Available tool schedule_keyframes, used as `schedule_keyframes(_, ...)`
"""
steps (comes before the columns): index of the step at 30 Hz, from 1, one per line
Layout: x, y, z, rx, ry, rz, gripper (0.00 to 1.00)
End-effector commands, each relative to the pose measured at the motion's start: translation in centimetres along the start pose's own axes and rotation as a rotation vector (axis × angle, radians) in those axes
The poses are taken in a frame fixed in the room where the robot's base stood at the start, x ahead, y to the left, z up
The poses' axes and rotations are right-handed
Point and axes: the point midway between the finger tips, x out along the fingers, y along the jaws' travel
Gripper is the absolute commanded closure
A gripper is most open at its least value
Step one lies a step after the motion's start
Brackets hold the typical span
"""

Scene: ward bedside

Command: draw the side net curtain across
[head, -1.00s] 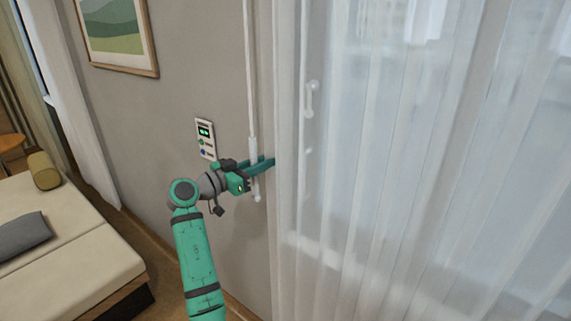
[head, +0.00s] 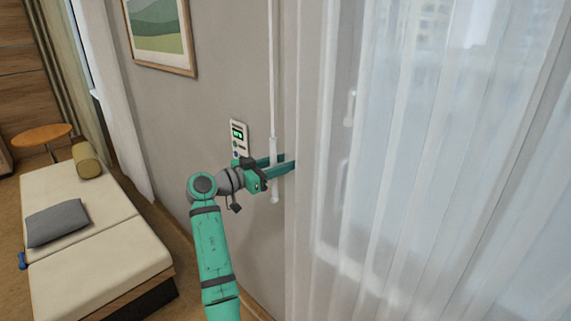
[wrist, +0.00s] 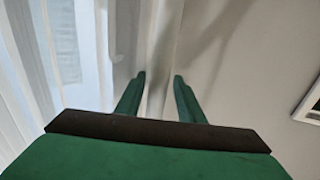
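The side net curtain (head: 400,180) is white and sheer and hangs in folds over the window on the right of the head view. A slim white wand (head: 271,80) hangs upright beside its left edge. My gripper (head: 288,163) is at the wand's thicker lower part, with one finger on each side of it, and the fingertips reach the curtain's edge. In the wrist view my gripper (wrist: 159,76) has its fingers apart, with a pale upright strip between them. I cannot tell whether that strip is wand or curtain edge.
A small control panel (head: 239,138) is on the grey wall just left of my gripper. A framed picture (head: 160,35) hangs above. A cream daybed (head: 95,250) with a grey cushion (head: 57,222) and a bolster (head: 86,160) stands at left, near a round wooden table (head: 41,135).

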Motion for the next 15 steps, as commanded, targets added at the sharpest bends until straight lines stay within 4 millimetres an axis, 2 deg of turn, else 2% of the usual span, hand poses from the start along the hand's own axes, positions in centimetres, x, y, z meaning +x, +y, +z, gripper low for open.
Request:
schedule_keyframes(8,-0.5,0.0,0.0,-0.001,0.001,0.000,0.65)
schedule_keyframes(15,-3.7,0.0,0.1,0.000,0.001,0.000,0.65)
